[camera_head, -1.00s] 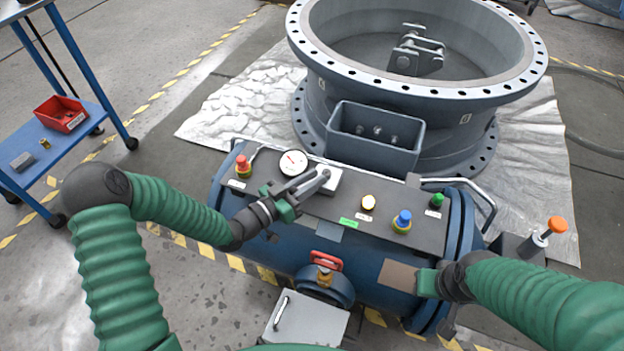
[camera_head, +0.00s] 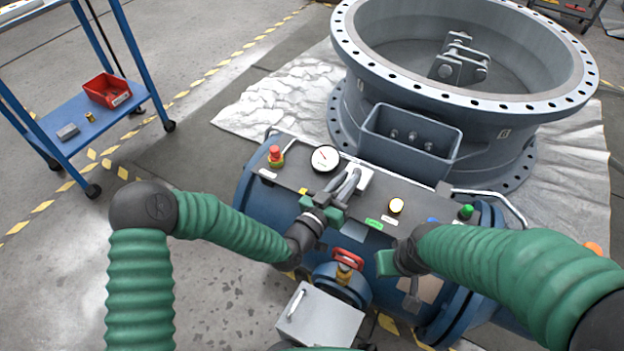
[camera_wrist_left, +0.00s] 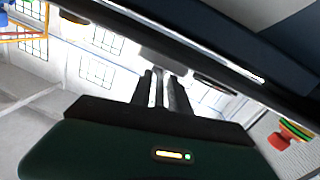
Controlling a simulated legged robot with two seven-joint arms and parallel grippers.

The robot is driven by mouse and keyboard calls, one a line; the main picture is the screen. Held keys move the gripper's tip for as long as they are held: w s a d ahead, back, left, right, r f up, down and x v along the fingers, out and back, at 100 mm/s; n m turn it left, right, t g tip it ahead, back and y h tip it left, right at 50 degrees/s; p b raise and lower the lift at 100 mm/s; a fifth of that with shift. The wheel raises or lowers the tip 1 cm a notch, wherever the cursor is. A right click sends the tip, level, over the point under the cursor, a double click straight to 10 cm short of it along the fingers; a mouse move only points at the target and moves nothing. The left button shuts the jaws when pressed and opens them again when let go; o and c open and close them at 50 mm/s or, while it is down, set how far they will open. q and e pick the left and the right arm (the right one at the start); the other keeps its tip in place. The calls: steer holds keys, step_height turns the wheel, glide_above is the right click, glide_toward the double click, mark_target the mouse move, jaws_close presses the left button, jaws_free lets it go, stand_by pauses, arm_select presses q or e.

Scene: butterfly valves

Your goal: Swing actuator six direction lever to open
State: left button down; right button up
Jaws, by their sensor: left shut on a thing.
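The actuator (camera_head: 262,207) is a blue cylinder with a dark control panel (camera_head: 290,181) on top. A direction lever, mostly hidden by my fingers, sits by a white plate (camera_head: 363,178) on the panel, right of the round gauge (camera_head: 325,158). My left gripper (camera_head: 351,180) is shut on the lever beside this plate. In the left wrist view its two fingers (camera_wrist_left: 162,88) reach away close together; the lever is hard to make out there. My right gripper (camera_head: 400,284) is over the cylinder's front near a tan plate (camera_head: 428,289); its jaw state is unclear.
A red-handled valve (camera_head: 348,258) stands in front. Behind is the large flanged valve ring (camera_head: 450,98); a blue cart (camera_head: 66,118) stands left.

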arm_select(q)
steer(key=shift+d, duration=0.1)
arm_select(e)
steer(key=shift+w+a, duration=0.15)
steer(key=shift+a, duration=0.1)
arm_select(q)
steer(key=c, duration=1.5)
jaws_free()
steer(key=shift+s, duration=0.1)
